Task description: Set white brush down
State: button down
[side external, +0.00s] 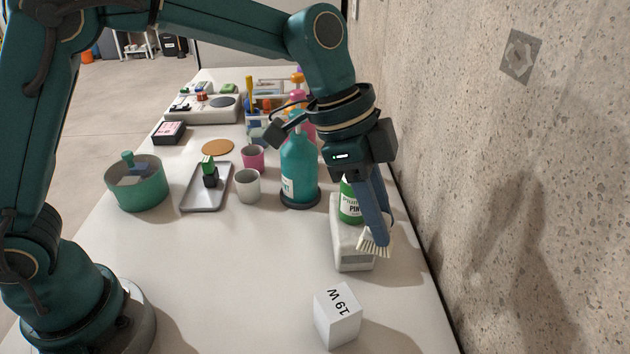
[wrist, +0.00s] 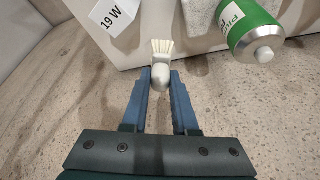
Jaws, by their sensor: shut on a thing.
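My gripper (side external: 376,236) points down near the wall side of the table. Its blue fingers are shut on the white brush (side external: 375,246), whose pale bristles show just below the fingertips, in front of the pale stone block. In the wrist view the brush (wrist: 161,74) sits between the fingertips of my gripper (wrist: 162,88), its bristles pointing to the top of the picture. The far end of its handle is hidden or not clear. I cannot tell for sure whether the brush touches the block or the table.
A pale stone block (side external: 353,262) carries a green labelled can (side external: 350,204) beside my fingers. A white box marked 19 W (side external: 337,318) stands in front. A teal bottle (side external: 298,170), cups and a grey tray (side external: 190,203) stand left. The speckled wall (side external: 500,180) is close on the right.

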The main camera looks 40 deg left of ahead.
jog(key=s+d+f, duration=0.1)
jog(key=d+f, duration=0.1)
jog(key=d, duration=0.1)
jog(key=s+d+f, duration=0.1)
jog(key=d+f, duration=0.1)
jog(key=d, duration=0.2)
jog(key=s+d+f, duration=0.1)
jog(key=d+f, duration=0.1)
jog(key=d, duration=0.1)
jog(key=shift+s+d+f, duration=0.15)
jog(key=shift+s+f, duration=0.05)
jog(key=shift+f, duration=2.1)
jog(key=shift+f, duration=0.1)
jog(key=c, duration=0.7)
grip_release()
